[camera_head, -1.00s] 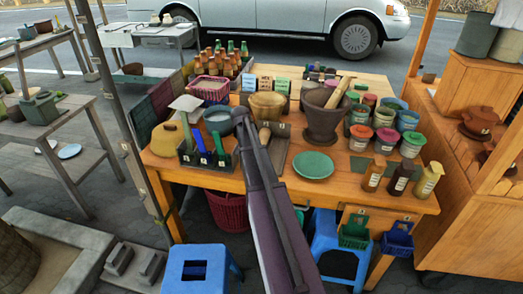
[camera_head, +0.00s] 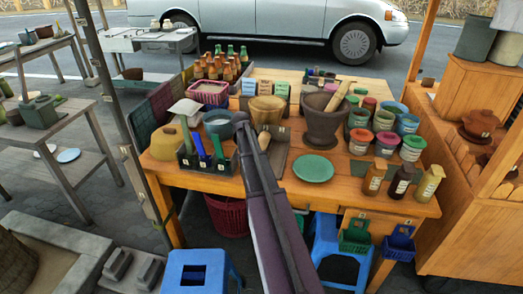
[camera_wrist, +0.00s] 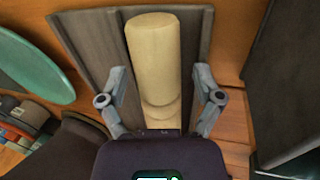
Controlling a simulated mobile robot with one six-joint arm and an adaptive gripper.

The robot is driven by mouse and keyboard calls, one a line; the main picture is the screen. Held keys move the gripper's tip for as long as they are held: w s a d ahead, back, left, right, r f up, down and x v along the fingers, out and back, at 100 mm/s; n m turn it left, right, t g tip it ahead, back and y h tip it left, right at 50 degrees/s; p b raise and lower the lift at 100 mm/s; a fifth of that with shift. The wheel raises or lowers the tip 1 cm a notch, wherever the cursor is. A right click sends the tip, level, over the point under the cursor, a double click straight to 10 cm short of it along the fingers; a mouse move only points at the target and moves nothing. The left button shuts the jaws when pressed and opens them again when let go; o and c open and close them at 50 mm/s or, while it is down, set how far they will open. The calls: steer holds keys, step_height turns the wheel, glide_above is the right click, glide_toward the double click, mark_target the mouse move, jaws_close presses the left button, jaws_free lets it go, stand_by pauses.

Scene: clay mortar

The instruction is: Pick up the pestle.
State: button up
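A pale wooden pestle (camera_wrist: 153,55) lies on a grey tray (camera_wrist: 85,40) in the wrist view, its length running up the picture. My gripper (camera_wrist: 160,78) is open, with one finger on each side of the pestle and a visible gap to it on both sides. In the head view the pestle (camera_head: 264,140) shows just right of my gripper (camera_head: 241,120), on the grey tray (camera_head: 279,160). My arm hides part of the tray there. A second pale pestle (camera_head: 341,93) leans in a dark mortar (camera_head: 323,128).
A green plate (camera_head: 313,168) lies right of the tray. A dark tool caddy (camera_head: 190,163) stands left of it. A wooden bowl (camera_head: 266,110) is behind the tray. Several jars (camera_head: 386,143) and bottles (camera_head: 402,181) crowd the right side.

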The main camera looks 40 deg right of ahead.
steer(key=shift+s, duration=0.25)
steer(key=c, duration=0.6)
steer(key=shift+d, duration=0.1)
jaws_close()
steer(key=shift+w+r+p, duration=0.2)
steer(key=shift+p, duration=0.1)
steer(key=shift+r+p, duration=0.85)
steer(key=shift+r, duration=0.05)
steer(key=shift+r+p, duration=0.8)
steer(key=s+d, duration=0.1)
steer(key=s, duration=0.4)
steer(key=s+d, duration=0.2)
steer(key=s, duration=0.3)
steer(key=s+d+r+p, duration=0.1)
steer(key=s, duration=0.4)
steer(key=shift+s+d, duration=0.15)
steer(key=shift+s, duration=0.1)
